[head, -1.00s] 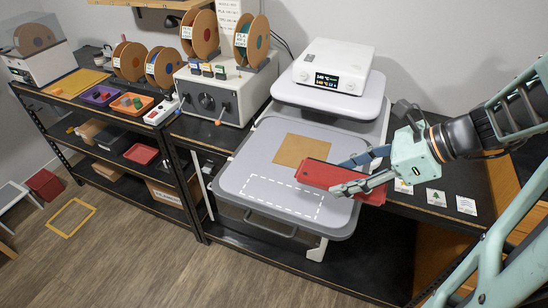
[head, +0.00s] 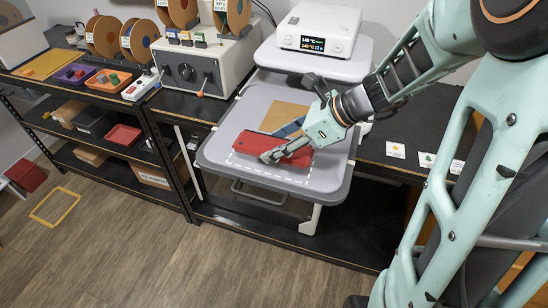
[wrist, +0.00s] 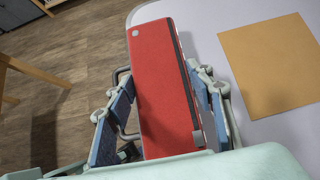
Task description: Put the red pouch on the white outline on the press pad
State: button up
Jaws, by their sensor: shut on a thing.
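The red pouch (head: 258,149) is long and flat, with a dark strip along one edge in the wrist view (wrist: 160,80). My gripper (head: 288,142) is shut on the pouch near its right part in the head view. The pouch is over the grey press pad (head: 222,150), between the tan square (head: 284,117) and the front edge. The white dashed outline (head: 262,176) shows along its front and left; the pouch and gripper cover its back part. I cannot tell whether the pouch touches the pad.
The tan square lies flat behind the pouch on the pad. The white press head (head: 322,38) with a display stands behind the pad. A control box (head: 208,75) and spools are at the left. Small cards (head: 396,150) lie on the black bench at the right.

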jog(key=shift+w+a+f+b, duration=0.1)
jog(key=shift+a+f+b, duration=0.1)
jog(key=shift+f+b, duration=0.2)
jog(key=f+b, duration=0.2)
jog(key=f, duration=0.1)
jog(key=shift+w+a+f+b, duration=0.1)
jog(key=shift+a+b, duration=0.1)
jog(key=shift+b, duration=0.2)
jog(key=shift+f, duration=0.2)
jog(key=o, duration=1.1)
jog(key=shift+o, duration=0.2)
jog(key=shift+d+r, duration=0.25)
jog(key=shift+r, duration=0.25)
jog(key=v, duration=1.1)
jog(key=shift+d+r+p, duration=0.1)
jog(key=shift+d+p, duration=0.05)
jog(key=shift+p, duration=0.2)
